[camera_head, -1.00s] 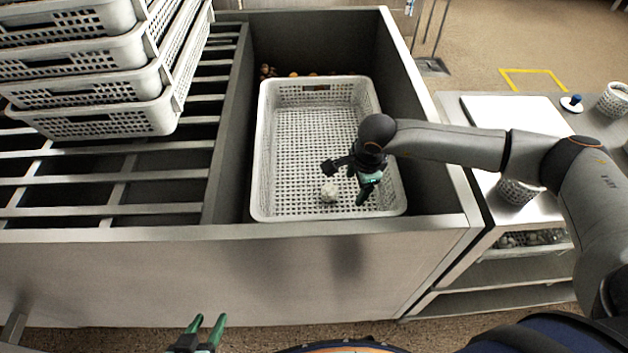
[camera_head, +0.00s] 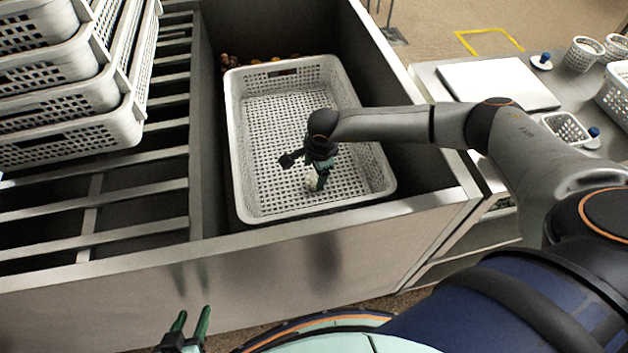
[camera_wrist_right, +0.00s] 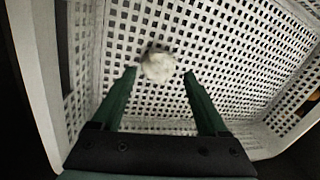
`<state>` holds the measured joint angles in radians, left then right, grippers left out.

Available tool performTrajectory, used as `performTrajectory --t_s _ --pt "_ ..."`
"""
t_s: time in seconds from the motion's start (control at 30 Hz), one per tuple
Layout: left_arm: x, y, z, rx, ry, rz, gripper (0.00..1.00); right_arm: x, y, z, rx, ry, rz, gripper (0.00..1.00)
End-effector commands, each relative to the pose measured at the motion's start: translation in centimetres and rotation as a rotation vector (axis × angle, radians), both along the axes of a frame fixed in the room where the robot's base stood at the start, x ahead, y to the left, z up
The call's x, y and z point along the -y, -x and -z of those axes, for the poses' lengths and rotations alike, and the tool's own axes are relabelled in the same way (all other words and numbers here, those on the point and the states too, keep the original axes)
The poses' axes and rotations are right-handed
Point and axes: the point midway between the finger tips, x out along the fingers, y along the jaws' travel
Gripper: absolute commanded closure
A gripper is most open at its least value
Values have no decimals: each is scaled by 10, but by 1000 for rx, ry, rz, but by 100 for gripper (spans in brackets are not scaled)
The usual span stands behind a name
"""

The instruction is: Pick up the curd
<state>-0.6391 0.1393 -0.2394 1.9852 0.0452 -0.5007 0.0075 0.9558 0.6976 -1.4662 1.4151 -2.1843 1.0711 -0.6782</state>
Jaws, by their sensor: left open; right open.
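The curd is a small white lump (camera_wrist_right: 158,66) on the floor of a white perforated basket (camera_head: 243,190). In the right wrist view it lies between and just beyond the fingertips of my right gripper (camera_wrist_right: 160,75), which is open and empty. In the head view the curd (camera_head: 311,184) is partly hidden by my right gripper (camera_head: 318,184), which points down inside the basket. My left gripper (camera_head: 191,316) is open and empty at the bottom of the head view, outside the metal trough and far from the curd.
The basket stands in a deep metal trough (camera_head: 205,264) with high walls. Stacked white baskets (camera_head: 70,140) sit on a slatted rack at the left. A side table at the right holds a white board (camera_head: 497,84), small baskets (camera_head: 584,53) and blue-knobbed items. Small brown objects lie behind the basket.

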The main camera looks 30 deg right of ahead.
Motion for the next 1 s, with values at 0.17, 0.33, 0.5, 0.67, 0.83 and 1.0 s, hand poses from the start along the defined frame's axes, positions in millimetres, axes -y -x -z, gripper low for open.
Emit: performTrajectory --t_s 0.17,0.33,0.5,0.67,0.83,1.0 --pt "1 0 3 -1 2 2 50 1 -3 24 -2 1 0 23" --pt "3 1 8 -7 3 6 50 1 -7 45 -2 1 0 23" --pt "4 0 6 -4 5 8 50 1 -9 50 0 0 -1 23" --pt "5 -4 1 7 8 9 50 1 -9 50 0 0 -1 23" --pt "5 -5 1 10 8 9 50 2 -9 49 0 0 0 42" --pt "5 -5 1 9 7 10 50 2 -9 49 0 0 0 62"
